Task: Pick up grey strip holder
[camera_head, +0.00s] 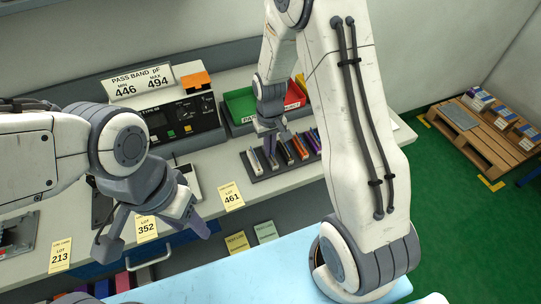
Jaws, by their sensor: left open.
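A dark rack (262,177) on the bench holds a row of several narrow upright strip holders. At its left end are a pale one (254,162) and a greyish one (270,161); orange and purple ones (312,142) stand further right. I cannot tell for sure which is the grey strip holder. My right gripper (268,143) points down at the left part of the rack, close over the holders. Its fingertips are small and partly merge with the holders, so its grip is unclear. My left gripper (155,236) is open and empty in front of the bench, its fingers wide apart.
A meter (176,122) and a sign (138,82) stand behind on the bench. Green (240,104) and red (293,95) bins stand behind the rack. Yellow lot cards (232,196) hang along the front edge. A pallet (490,139) with boxes lies at right.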

